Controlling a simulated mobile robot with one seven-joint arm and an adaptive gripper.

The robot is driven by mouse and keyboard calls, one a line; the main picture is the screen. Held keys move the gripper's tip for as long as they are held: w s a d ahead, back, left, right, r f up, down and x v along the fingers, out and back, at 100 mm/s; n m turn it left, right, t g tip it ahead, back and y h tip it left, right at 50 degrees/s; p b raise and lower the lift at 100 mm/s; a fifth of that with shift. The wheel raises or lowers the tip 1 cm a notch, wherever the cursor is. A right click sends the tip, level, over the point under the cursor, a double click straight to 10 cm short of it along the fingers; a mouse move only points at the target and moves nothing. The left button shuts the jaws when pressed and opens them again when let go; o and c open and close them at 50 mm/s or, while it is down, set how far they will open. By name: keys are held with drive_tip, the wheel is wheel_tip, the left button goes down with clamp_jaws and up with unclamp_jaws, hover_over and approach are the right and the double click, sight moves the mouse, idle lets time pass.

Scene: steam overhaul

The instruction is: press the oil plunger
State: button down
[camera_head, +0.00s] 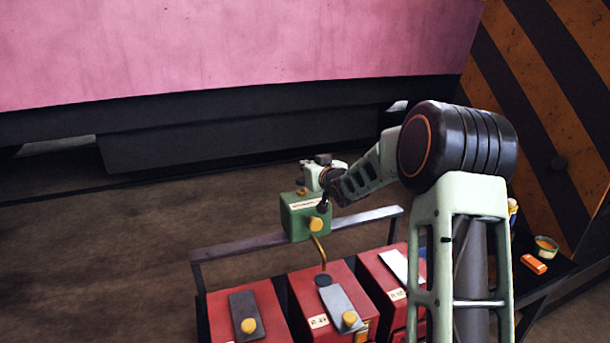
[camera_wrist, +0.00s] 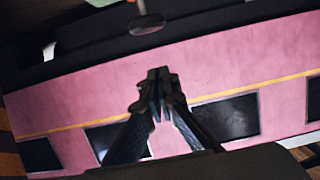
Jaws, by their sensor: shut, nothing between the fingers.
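A green oil box (camera_head: 305,217) stands on a rail above red boxes, with a pale label along its top edge. A round yellow knob (camera_head: 316,223) is on its front face, and a small brass piece (camera_head: 302,191) is on its top. A brass spout (camera_head: 320,251) curves down from it over a red box. In the head view the end of my arm is at the top right of the green box; whether it touches cannot be told. In the wrist view my gripper (camera_wrist: 159,82) is shut and empty, fingertips together. The green box does not show there.
Red boxes (camera_head: 245,305) with grey flaps and yellow knobs stand below the rail (camera_head: 365,218). At right are an orange block (camera_head: 533,264) and a small open tin (camera_head: 546,246) on a dark surface. A pink-sided vehicle (camera_head: 230,45) fills the back; the floor left is clear.

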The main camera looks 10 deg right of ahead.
sight(303, 181)
drive_tip(key=f, duration=0.1)
drive_tip(key=w+f, duration=0.1)
drive_tip(key=f, duration=0.1)
drive_tip(key=shift+w+a+p, duration=0.1)
drive_tip(key=shift+a+p, duration=0.05)
drive_tip(key=shift+p, duration=0.25)
drive_tip(key=shift+f, duration=0.65)
wheel_tip(303, 181, down, 3)
drive_tip(key=b, duration=0.3)
drive_tip(key=shift+f, duration=0.1)
